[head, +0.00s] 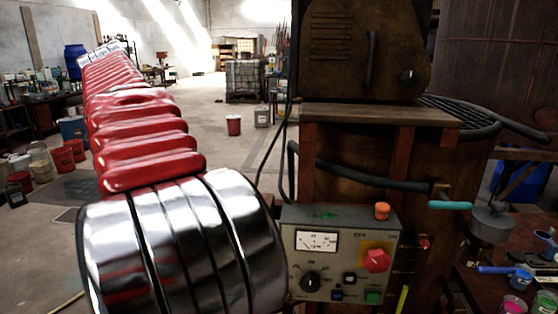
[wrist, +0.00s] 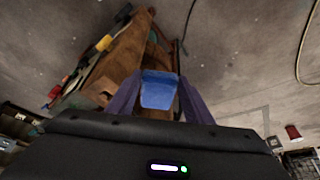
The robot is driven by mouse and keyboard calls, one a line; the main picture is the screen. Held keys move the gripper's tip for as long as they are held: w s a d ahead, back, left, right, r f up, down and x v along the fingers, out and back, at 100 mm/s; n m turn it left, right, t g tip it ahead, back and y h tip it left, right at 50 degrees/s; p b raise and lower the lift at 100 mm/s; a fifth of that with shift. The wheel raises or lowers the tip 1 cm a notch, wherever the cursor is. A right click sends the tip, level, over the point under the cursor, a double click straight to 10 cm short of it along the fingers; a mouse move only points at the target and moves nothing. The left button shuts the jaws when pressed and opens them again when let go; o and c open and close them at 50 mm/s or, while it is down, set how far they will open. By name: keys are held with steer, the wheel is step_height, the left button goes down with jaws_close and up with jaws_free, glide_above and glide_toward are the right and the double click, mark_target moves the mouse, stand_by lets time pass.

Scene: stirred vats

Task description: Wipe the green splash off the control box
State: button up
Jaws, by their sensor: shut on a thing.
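The grey control box (head: 341,255) is on the front of the rusty vat in the head view. It has a dial meter, a red knob, an orange button and a green button. The green splash (head: 328,215) is a small smear on its top face, left of the orange button. In the wrist view my gripper (wrist: 160,88) is shut on a blue block (wrist: 158,92), perhaps a sponge, held between two purple fingers. The gripper is not visible in the head view, where my red arm reaches away to the upper left, apart from the box.
A black hose (head: 372,182) and a turquoise-handled lever (head: 449,205) stick out above and right of the box. A cluttered bench (head: 490,300) stands at lower right. A red bucket (head: 233,125) stands on the open floor behind.

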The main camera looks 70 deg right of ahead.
steer(key=s+r+m+g+y, duration=0.2)
steer(key=s+r+m, duration=0.4)
steer(key=s, duration=0.4)
steer(key=s+d+m+y, duration=0.1)
steer(key=s+d+m, duration=0.2)
steer(key=s, duration=0.8)
steer(key=shift+d+f, duration=0.3)
steer(key=shift+d, duration=0.05)
steer(key=shift+f, duration=0.15)
steer(key=shift+f, duration=2.85)
steer(key=shift+f, duration=0.95)
